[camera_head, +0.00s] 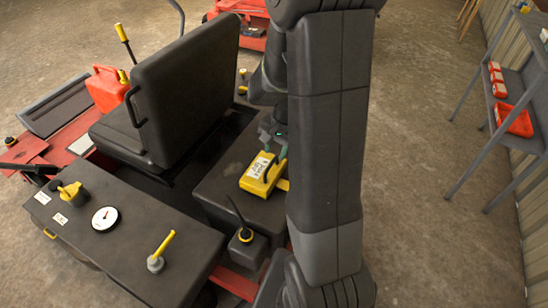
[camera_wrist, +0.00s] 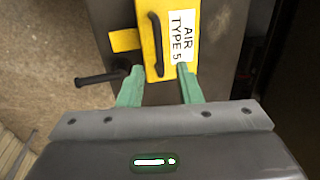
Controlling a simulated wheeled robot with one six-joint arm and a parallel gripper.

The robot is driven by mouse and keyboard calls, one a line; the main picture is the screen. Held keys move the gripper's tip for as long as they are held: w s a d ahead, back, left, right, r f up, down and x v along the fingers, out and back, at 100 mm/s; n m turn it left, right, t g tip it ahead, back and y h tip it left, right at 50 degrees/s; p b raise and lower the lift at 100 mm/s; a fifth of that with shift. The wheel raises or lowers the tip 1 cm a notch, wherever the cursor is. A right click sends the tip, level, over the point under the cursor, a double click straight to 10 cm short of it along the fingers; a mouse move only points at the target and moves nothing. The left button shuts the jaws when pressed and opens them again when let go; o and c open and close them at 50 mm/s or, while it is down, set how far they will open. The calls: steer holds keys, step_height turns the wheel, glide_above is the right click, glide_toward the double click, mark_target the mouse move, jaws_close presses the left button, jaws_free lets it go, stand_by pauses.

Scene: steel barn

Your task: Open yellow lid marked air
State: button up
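The yellow lid (camera_wrist: 149,68) has a white label reading AIR TYPE 5 (camera_wrist: 181,36) and a black bar handle (camera_wrist: 155,40) running along it. In the head view the lid (camera_head: 253,186) sits on the dark box behind the machine's seat, apparently closed. My gripper (camera_wrist: 160,70) is open, its two green fingers apart, with the near end of the lid and handle between them in the picture. Nothing is held; whether the fingers touch the lid cannot be told. In the head view my gripper (camera_head: 274,140) is at the lid's far end, partly hidden by my arm.
A black lever (camera_wrist: 98,79) sticks out beside the lid near the left finger. The seat (camera_head: 190,85), a red fuel can (camera_head: 106,90), a gauge (camera_head: 105,218) and a black stick with a yellow collar (camera_head: 245,234) are on the machine. A shelf (camera_head: 500,115) stands right, with open floor between.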

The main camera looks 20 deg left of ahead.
mark_target(273, 162)
steer(key=shift+a+f, duration=0.2)
steer(key=shift+f, duration=0.75)
steer(key=shift+a+f, duration=0.15)
steer(key=shift+f, duration=0.8)
jaws_close()
